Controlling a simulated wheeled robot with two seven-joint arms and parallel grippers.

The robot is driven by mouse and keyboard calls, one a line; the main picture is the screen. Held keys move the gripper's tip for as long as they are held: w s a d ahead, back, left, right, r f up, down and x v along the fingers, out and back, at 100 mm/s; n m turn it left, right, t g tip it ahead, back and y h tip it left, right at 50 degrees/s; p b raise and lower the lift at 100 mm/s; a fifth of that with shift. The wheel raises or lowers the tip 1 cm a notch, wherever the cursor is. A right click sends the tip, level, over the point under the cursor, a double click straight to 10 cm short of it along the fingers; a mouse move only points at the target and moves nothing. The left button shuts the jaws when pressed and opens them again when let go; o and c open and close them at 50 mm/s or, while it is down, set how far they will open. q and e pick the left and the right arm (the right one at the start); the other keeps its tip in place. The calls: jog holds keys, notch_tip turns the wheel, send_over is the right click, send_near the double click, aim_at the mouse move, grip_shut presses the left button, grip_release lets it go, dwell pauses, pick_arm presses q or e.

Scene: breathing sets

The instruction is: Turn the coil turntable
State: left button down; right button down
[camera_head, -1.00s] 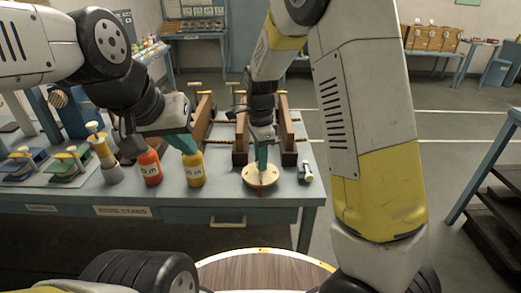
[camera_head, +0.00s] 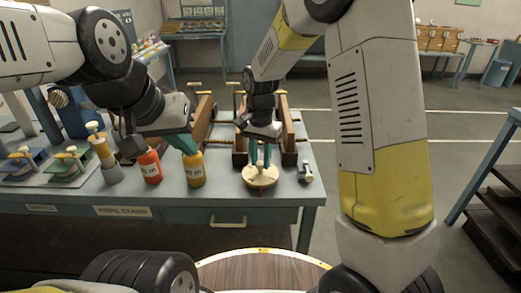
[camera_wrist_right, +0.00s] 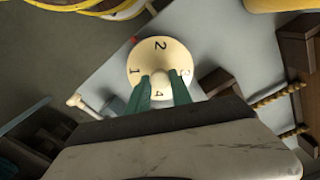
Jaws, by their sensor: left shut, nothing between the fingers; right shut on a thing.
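The coil turntable (camera_head: 260,177) is a pale round disc near the front right of the bench. The right wrist view shows the disc (camera_wrist_right: 150,55) with the numbers 1 to 4 and a central knob (camera_wrist_right: 159,77). A small red mark (camera_wrist_right: 133,40) lies at its rim between the 1 and the 2. My right gripper (camera_head: 260,165) points down over the disc. Its green fingers (camera_wrist_right: 160,85) are shut on the knob, one on each side. My left gripper (camera_head: 186,145) is shut and empty, close behind the yellow bottle; its tips are partly hidden.
A yellow bottle (camera_head: 194,170) and a red bottle (camera_head: 150,167) stand left of the turntable. A small grey fitting (camera_head: 305,172) lies just right of it. Wooden frames (camera_head: 288,145) stand behind. The bench's front strip is clear.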

jog(key=n, duration=1.2)
jog(key=shift+n, duration=0.4)
jog(key=n, duration=1.2)
jog(key=shift+n, duration=0.3)
jog(key=c, duration=1.1)
grip_release()
jog(key=shift+c, duration=0.2)
